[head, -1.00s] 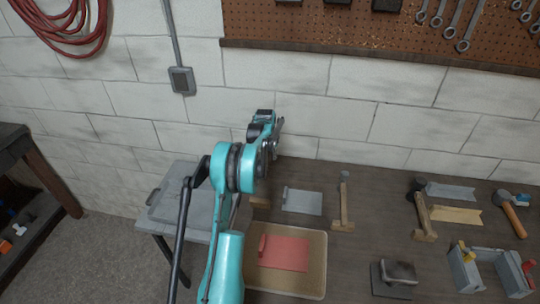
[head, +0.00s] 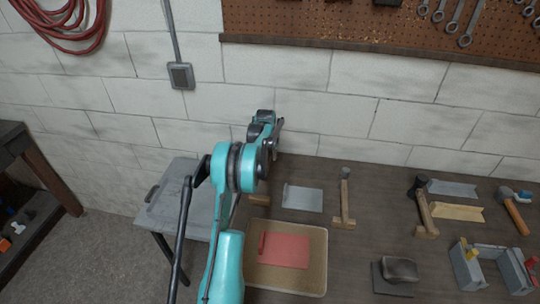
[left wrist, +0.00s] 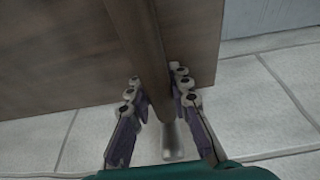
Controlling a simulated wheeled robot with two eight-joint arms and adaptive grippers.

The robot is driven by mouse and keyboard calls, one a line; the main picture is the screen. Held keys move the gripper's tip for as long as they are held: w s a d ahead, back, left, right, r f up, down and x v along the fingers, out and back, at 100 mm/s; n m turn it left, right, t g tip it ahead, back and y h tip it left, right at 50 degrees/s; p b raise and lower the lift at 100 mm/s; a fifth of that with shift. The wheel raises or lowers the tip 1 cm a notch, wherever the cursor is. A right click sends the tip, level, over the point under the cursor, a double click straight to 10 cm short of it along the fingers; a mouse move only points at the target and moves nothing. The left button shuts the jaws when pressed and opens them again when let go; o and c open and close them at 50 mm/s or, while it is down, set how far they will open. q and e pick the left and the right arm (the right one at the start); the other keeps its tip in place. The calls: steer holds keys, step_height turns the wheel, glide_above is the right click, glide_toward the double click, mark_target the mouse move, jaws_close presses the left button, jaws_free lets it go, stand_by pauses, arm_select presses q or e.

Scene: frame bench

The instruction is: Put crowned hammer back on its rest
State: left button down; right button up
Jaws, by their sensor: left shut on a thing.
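My left gripper (head: 270,132) is raised in front of the block wall, beyond the bench's back left part. In the left wrist view the left gripper (left wrist: 157,88) is shut on a long brown wooden handle, with a pale grey part at its lower end (left wrist: 172,142). I take this for the crowned hammer's handle (left wrist: 150,45); its head does not show clearly. In the head view my own arm and gripper hide most of what is held. My right gripper is not in view.
A light-headed hammer (head: 345,190) and a black-headed one (head: 422,195) lie on the bench with wooden blocks. An orange-handled hammer (head: 516,212) is at the right.

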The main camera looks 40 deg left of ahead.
mark_target(268, 156)
arm_select(q)
steer(key=shift+f, duration=0.45)
steer(key=c, duration=1.3)
jaws_free()
steer(key=shift+r, duration=0.1)
steer(key=v, duration=1.2)
steer(key=shift+d, duration=0.1)
steer(key=shift+d, duration=0.1)
